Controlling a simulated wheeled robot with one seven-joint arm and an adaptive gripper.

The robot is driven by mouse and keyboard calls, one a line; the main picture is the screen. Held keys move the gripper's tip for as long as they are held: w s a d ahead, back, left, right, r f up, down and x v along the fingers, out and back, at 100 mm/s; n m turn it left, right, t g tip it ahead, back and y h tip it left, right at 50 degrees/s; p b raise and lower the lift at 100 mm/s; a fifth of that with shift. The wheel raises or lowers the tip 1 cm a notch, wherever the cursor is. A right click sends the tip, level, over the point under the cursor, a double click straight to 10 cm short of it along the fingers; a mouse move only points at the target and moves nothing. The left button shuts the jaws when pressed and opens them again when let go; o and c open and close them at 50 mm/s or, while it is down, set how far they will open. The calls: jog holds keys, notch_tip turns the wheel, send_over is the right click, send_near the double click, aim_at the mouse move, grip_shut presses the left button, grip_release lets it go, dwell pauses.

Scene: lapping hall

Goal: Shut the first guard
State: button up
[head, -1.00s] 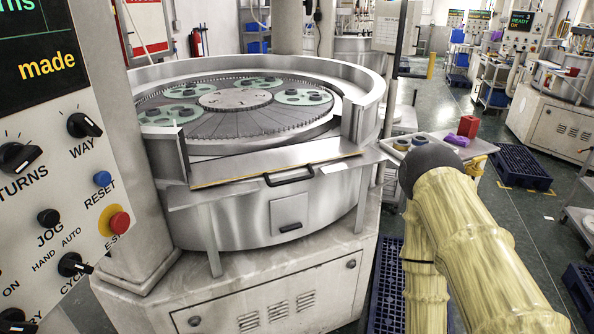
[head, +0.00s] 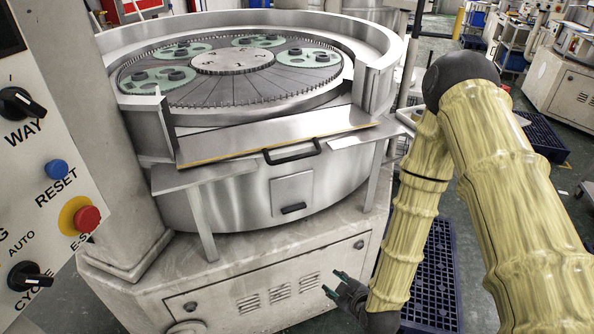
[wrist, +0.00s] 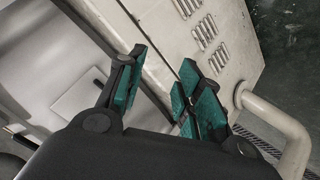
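The guard (head: 275,139) is a flat metal panel with a yellow lower edge and a black handle (head: 292,153). It lies folded outward and down at the front gap in the round wall of the lapping machine (head: 385,75), so the gap is open. My gripper (head: 337,290) is low in front of the machine's base, well below the guard and apart from it. In the wrist view, its teal-padded fingers (wrist: 160,95) are spread with nothing between them. The guard's handle does not clearly show in the wrist view.
A control panel (head: 42,170) with knobs and a red emergency stop stands close at the left. The machine's base cabinet (head: 255,285) is near my gripper. A blue pallet (head: 435,270) lies on the floor to the right, partly behind my arm.

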jog(key=w+a+r+n+t+y+b, duration=0.1)
jog(key=w+a+r+n+t, duration=0.3)
jog(key=r, duration=0.4)
jog(key=w+a+r+n+t+y, duration=0.1)
jog(key=w+r+n+t+y, duration=0.15)
jog(key=w+r, duration=0.45)
jog(key=w+a+r+n+t+y+b, duration=0.1)
jog(key=w+a+r+n+t, duration=0.3)
jog(key=r, duration=0.5)
jog(key=w+a+r+g+p, duration=0.1)
jog(key=w+p, duration=0.3)
jog(key=w, duration=0.5)
jog(key=shift+a+r, duration=0.55)
jog(key=shift+a, duration=0.3)
jog(key=shift+n+g, duration=0.25)
